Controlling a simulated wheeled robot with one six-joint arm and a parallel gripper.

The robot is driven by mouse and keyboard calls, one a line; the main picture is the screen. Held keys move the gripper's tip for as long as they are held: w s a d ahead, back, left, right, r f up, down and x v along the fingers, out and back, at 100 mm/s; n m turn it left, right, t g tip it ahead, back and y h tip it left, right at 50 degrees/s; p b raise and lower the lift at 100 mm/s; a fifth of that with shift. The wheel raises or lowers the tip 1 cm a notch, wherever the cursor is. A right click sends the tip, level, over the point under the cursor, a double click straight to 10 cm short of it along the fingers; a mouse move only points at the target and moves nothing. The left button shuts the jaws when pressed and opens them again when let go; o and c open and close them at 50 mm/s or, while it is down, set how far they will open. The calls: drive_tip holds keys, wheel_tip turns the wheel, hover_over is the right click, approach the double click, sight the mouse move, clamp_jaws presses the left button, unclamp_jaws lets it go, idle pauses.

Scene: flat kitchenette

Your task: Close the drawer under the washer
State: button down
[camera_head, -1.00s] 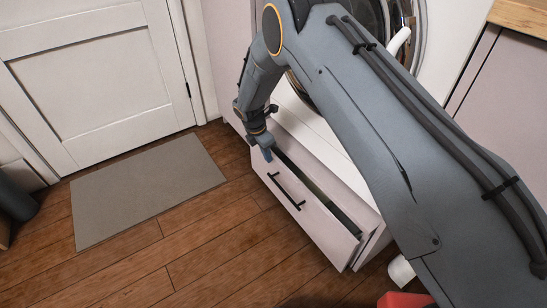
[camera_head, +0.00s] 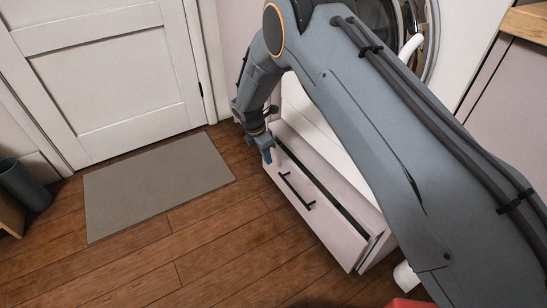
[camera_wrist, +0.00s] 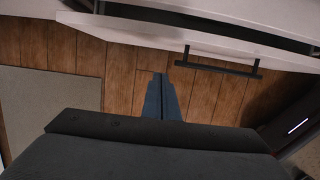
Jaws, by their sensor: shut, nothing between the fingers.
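The drawer (camera_head: 318,222) under the washer has a pale front with a black bar handle (camera_head: 297,190). A narrow dark gap along its top edge shows that it stands slightly open. The washer (camera_head: 310,118) above it is mostly hidden behind my arm. My gripper (camera_head: 267,156) is shut and empty, pointing down at the left end of the drawer front; I cannot tell if it touches. In the wrist view, the blue fingertips (camera_wrist: 160,82) are together below the drawer front (camera_wrist: 200,40), left of the handle (camera_wrist: 222,66).
A grey mat (camera_head: 158,183) lies on the wooden floor in front of a white door (camera_head: 110,75). A dark bin (camera_head: 24,184) stands at the far left. A cabinet with a wooden top (camera_head: 525,22) is at the right. The floor before the drawer is clear.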

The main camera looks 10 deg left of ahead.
drive_tip(key=w+d+p+v, duration=0.1)
drive_tip(key=v, duration=0.6)
drive_tip(key=shift+s+a+r+p, duration=0.3)
drive_tip(key=shift+s+r+p, duration=0.05)
drive_tip(key=c, duration=2.3)
unclamp_jaws()
drive_tip(key=shift+r, duration=0.15)
drive_tip(key=o, duration=0.4)
drive_tip(key=shift+s+d, duration=0.1)
drive_tip(key=shift+s, duration=0.05)
drive_tip(key=shift+o, duration=0.3)
drive_tip(key=shift+s+d+m, duration=0.1)
drive_tip(key=shift+d+m, duration=0.25)
drive_tip(key=shift+m, duration=0.35)
drive_tip(key=m+p, duration=0.1)
drive_tip(key=m, duration=1.6)
approach(292, 188)
drive_tip(key=b+x, duration=0.2)
drive_tip(key=x, duration=0.5)
drive_tip(key=shift+d, duration=0.1)
